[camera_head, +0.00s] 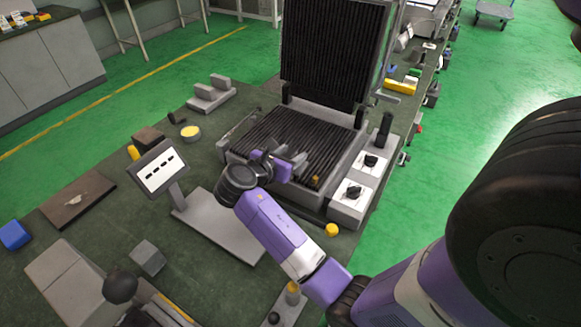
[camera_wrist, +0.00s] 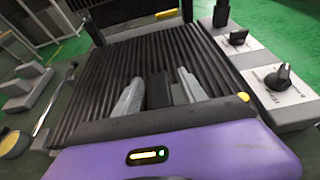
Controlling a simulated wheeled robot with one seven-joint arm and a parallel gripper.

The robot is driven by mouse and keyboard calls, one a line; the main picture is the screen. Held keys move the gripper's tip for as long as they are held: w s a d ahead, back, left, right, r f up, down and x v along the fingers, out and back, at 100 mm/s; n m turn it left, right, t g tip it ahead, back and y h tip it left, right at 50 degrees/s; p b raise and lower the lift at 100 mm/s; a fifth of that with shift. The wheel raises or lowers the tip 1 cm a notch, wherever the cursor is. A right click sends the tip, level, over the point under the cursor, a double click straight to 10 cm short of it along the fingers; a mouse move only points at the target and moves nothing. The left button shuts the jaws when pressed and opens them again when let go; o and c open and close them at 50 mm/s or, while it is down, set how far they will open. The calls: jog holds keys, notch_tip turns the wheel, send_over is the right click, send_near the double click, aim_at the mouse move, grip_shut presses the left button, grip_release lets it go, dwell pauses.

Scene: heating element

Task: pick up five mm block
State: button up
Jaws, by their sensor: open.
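My gripper (camera_head: 283,158) is over the ribbed lower plate of the heating element (camera_head: 325,128), with its grey fingers apart. In the wrist view the two fingers of my gripper (camera_wrist: 160,92) point down at the dark ribs of the plate (camera_wrist: 85,75). A small dark rectangular piece (camera_wrist: 158,88) shows between the fingers. I cannot tell whether it is the five mm block or part of the gripper. No other block can be clearly told as the five mm one, and the gripper hides part of the plate.
The ribbed upper plate (camera_head: 333,50) stands raised behind. White control boxes with black knobs (camera_head: 352,193) are on the right. A tilted display (camera_head: 160,170) stands on the left. Grey blocks (camera_head: 148,258), a blue block (camera_head: 14,235) and a yellow-topped disc (camera_head: 190,132) lie on the bench.

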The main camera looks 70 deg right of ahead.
jog(key=shift+s+d+f+b, duration=0.1)
jog(key=shift+d+f+b, duration=0.15)
jog(key=shift+d, duration=0.35)
grip_shut()
